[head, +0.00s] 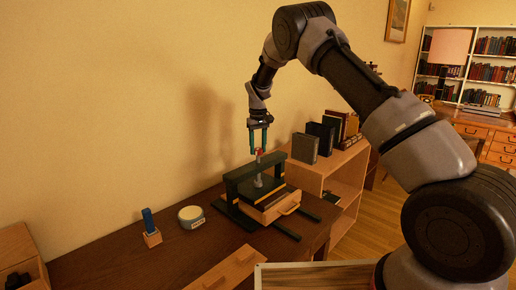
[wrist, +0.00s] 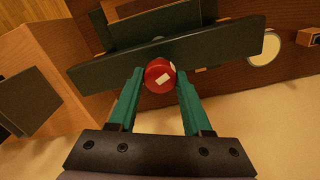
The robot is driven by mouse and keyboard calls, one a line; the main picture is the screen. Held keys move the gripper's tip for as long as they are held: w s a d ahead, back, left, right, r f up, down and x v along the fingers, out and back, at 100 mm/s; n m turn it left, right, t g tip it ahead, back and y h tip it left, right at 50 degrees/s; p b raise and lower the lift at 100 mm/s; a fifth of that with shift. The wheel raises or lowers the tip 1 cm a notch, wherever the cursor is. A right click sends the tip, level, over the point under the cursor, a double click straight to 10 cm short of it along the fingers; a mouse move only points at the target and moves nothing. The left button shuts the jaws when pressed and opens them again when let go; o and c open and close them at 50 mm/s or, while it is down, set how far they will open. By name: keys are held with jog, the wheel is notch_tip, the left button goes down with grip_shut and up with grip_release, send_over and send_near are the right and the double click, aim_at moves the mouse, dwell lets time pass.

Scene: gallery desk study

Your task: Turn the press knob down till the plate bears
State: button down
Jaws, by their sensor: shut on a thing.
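The press (head: 233,187) is a dark green frame on the brown desk, with a crossbeam that also shows in the wrist view (wrist: 225,45). Its red knob (wrist: 160,76), with white marks on top, sits above the beam on a grey screw (head: 258,180). My gripper (head: 258,151) points down from above and its two teal fingers are shut on the knob, one on each side. The dark plate (head: 265,190) lies low in the frame, above a light wooden part. Whether the plate touches what is under it, I cannot tell.
A round pale tin (head: 191,216) and a wooden block holding a blue item (head: 148,222) stand left of the press. A wooden shelf (head: 318,170) with dark boxes and books stands close on the right. The wall is just behind. Bare desk lies front left.

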aim_at(258, 149)
jog(key=m, duration=1)
jog(key=shift+m, duration=0.3)
dwell(0.4)
jog(key=shift+c, duration=1.7)
grip_release()
jog(key=shift+r, duration=0.1)
notch_tip(258, 149, up, 11)
jog(key=shift+f, duration=0.2)
